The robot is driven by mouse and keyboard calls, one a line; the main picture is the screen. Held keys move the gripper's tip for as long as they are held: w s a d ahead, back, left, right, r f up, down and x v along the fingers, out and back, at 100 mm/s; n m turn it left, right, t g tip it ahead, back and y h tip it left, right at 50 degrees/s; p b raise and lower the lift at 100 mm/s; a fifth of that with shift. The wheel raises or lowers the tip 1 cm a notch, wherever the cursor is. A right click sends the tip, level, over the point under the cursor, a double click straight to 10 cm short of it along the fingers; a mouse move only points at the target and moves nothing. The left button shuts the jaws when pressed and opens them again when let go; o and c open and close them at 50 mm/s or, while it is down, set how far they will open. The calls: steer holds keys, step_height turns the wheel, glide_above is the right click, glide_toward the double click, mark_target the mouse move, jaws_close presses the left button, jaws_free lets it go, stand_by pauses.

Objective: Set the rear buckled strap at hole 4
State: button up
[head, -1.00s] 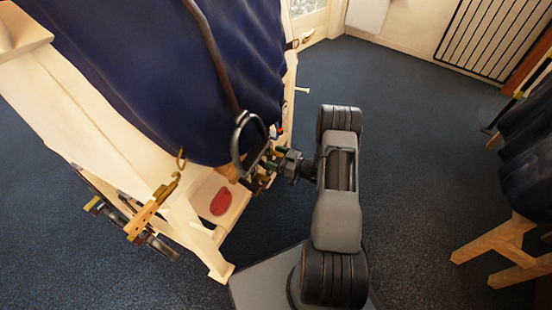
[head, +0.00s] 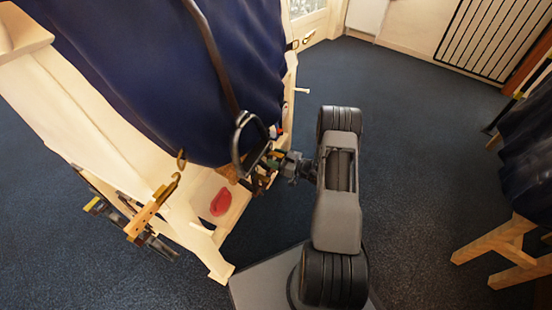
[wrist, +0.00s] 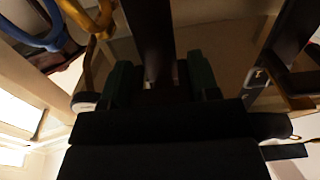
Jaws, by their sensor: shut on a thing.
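My gripper (wrist: 162,82) has green-lined fingers on both sides of a dark strap (wrist: 150,35) and is shut on it in the wrist view. The strap runs up out of that picture. A second dark strap (wrist: 292,35) hangs to the right, with a small metal piece (wrist: 258,77) beside it that may be a buckle. In the head view my gripper (head: 268,165) is low at the edge of the dark blue covered form (head: 150,70), by the stirrup iron (head: 238,145). I cannot make out the strap's holes or which hole is set.
A pale wooden stand (head: 100,110) carries the blue form. A wooden bracket with a hook (head: 150,212) sticks out at its front, and a red oval item (head: 221,202) lies on its lower board. Blue and yellow rings (wrist: 88,20) hang at upper left in the wrist view.

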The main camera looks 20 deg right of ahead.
step_height(320, 180, up, 9)
steer(key=p, duration=0.5)
steer(key=shift+f+p, duration=0.2)
steer(key=shift+p, duration=0.15)
steer(key=shift+f, duration=0.15)
steer(key=o, duration=1.3)
steer(key=shift+s+d, duration=0.1)
steer(key=p+v, duration=0.2)
steer(key=v, duration=1.1)
steer(key=shift+s+d, duration=0.2)
steer(key=shift+s, duration=0.05)
